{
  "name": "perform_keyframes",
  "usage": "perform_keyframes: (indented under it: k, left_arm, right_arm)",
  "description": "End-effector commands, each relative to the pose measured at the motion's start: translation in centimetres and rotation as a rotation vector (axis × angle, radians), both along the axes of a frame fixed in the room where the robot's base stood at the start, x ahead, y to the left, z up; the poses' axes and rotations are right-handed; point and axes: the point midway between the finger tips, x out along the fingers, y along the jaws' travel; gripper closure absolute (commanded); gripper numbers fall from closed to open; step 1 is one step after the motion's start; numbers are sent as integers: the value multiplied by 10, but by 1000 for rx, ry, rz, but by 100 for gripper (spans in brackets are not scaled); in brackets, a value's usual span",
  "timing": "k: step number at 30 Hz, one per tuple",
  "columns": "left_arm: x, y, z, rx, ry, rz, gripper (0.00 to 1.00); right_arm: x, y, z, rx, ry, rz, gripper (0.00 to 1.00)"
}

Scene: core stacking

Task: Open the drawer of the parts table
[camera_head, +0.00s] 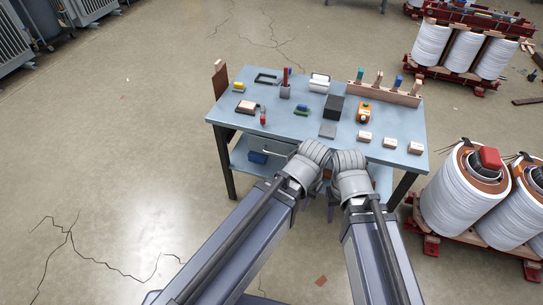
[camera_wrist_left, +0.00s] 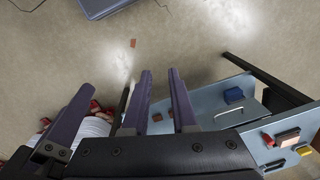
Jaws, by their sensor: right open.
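The parts table (camera_head: 300,122) has a light blue top and dark legs, and stands in front of me. Under the left part of its front edge a pale bar handle (camera_head: 269,152) shows, and it shows as an arched bar in the left wrist view (camera_wrist_left: 235,112). The drawer front is mostly hidden, and I cannot tell its exact position. My left gripper (camera_wrist_left: 160,74) has its purple fingers apart and empty, to the left of the handle in that view. My right gripper (camera_head: 331,207) is beside it, open, partly hidden by the wrists.
Small parts, including a yellow block (camera_head: 239,86) and a wooden peg rack (camera_head: 385,93), stand on the table. A blue bin (camera_head: 258,157) sits on the lower shelf. White coils (camera_head: 447,198) stand close on the right. Floor at left is clear.

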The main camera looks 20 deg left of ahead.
Motion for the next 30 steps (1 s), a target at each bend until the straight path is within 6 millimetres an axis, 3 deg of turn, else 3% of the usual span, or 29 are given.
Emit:
perform_keyframes:
  k: [1, 6, 14, 20, 24, 30]
  left_arm:
    - [10, -1, -26, -30, -28, 36, 74]
    - [59, -8, -87, -201, -174, 221, 74]
    - [143, 1, -151, -507, -412, 576, 74]
    - [202, 34, -186, -753, -586, 868, 74]
    - [236, 70, -203, -928, -706, 1072, 74]
    - [266, 127, -218, -1143, -846, 1311, 74]
  right_arm:
    - [0, 0, -26, 0, 0, 1, 50]
    - [0, 0, -91, -1, -1, 3, 50]
    - [1, 0, -187, -2, -2, 7, 50]
    - [1, 0, -261, -3, -3, 9, 50]
    - [1, -1, -310, -3, -3, 12, 50]
    - [1, -1, -364, -3, -4, 15, 50]
